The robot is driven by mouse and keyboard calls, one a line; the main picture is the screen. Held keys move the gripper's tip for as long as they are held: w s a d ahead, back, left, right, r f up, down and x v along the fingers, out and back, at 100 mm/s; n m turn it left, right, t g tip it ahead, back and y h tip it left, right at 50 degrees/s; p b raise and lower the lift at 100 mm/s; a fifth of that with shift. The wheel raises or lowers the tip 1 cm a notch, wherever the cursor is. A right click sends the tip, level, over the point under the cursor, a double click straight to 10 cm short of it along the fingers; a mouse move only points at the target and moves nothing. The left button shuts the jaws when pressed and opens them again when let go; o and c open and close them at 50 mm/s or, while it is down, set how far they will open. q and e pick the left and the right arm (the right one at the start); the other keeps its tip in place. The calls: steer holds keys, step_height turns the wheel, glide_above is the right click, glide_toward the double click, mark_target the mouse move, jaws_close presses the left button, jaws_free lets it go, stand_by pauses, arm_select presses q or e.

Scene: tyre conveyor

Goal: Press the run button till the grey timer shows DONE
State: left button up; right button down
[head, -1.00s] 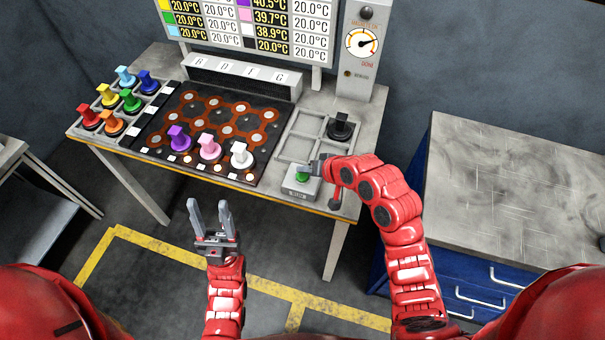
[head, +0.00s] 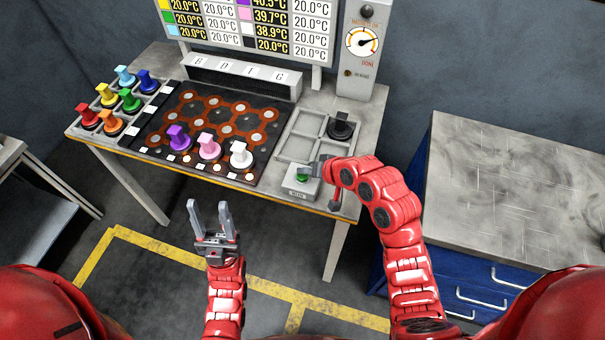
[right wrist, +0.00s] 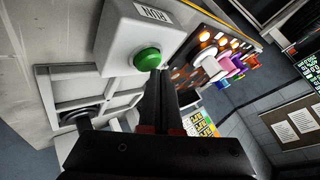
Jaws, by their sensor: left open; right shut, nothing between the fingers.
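The green run button (head: 301,178) sits on a light grey box marked RUN (head: 299,191) at the table's front edge. My right gripper (head: 311,171) is shut and empty, its tips right at the button and partly covering it. In the right wrist view the button (right wrist: 147,59) is beside the shut fingertips (right wrist: 160,72); I cannot tell whether they touch it. The grey timer (head: 362,44) stands at the back right, with a round dial and the word DONE under it; its needle points to the right. My left gripper (head: 212,222) is open and empty in front of the table.
A dark board (head: 215,130) with purple, pink and white knobs fills the table's middle. Coloured knobs stand in a rack (head: 144,106) at the left. A black knob (head: 340,127) sits in the grey tray (head: 300,148) behind the button. A display (head: 250,25) stands behind.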

mark_target(305, 177)
steer(key=shift+f+b, duration=0.4)
steer(key=shift+f, duration=0.2)
stand_by(0.5)
steer(key=shift+r, duration=0.15)
steer(key=shift+r+p, duration=0.5)
steer(key=shift+r, duration=0.35)
steer(key=shift+r+p, duration=1.3)
steer(key=shift+r, duration=1.3)
steer(key=shift+w+f, duration=0.1)
steer(key=shift+f, duration=0.05)
